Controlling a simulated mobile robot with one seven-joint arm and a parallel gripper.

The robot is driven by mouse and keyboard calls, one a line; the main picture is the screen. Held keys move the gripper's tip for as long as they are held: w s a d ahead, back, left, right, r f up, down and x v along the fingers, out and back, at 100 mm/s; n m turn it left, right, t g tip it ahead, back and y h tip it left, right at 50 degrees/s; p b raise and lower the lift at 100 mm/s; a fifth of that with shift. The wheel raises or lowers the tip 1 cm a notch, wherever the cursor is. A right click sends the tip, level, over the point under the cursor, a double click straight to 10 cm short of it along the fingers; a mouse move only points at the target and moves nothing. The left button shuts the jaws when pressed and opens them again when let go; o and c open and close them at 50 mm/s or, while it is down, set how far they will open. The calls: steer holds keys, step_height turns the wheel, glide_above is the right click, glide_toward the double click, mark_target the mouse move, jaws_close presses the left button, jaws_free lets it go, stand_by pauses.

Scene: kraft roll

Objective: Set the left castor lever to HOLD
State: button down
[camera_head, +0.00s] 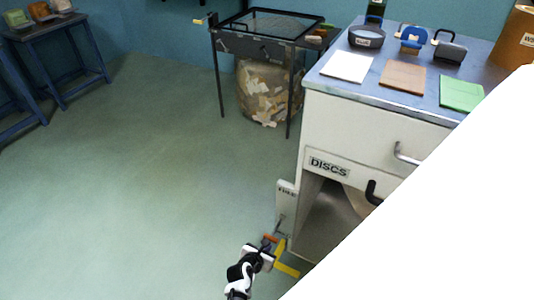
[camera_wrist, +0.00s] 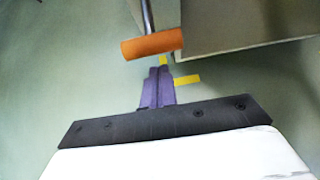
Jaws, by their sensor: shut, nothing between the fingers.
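The castor lever has an orange grip (camera_wrist: 152,44) on a grey metal rod (camera_wrist: 147,14), at the lower corner of the pale cabinet. In the head view the orange grip (camera_head: 271,238) shows small, just beyond my gripper (camera_head: 267,246). A small pale plate with dark lettering (camera_head: 287,192) stands above it on the cabinet's left side; I cannot read it surely. In the wrist view my gripper (camera_wrist: 159,72) has its purple fingers together and empty, just short of the orange grip. I cannot tell whether they touch it.
Yellow marks (camera_head: 287,270) lie by the cabinet's lower corner. The cabinet (camera_head: 350,128) has a DISCS label, an open bay and dark and grey handles. Open green floor (camera_head: 150,180) lies to the left. A white shape covers the lower right of the head view.

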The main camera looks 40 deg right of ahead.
steer(key=shift+w+d+r, duration=0.1)
steer(key=shift+d+r, duration=0.15)
steer(key=shift+r, duration=0.6)
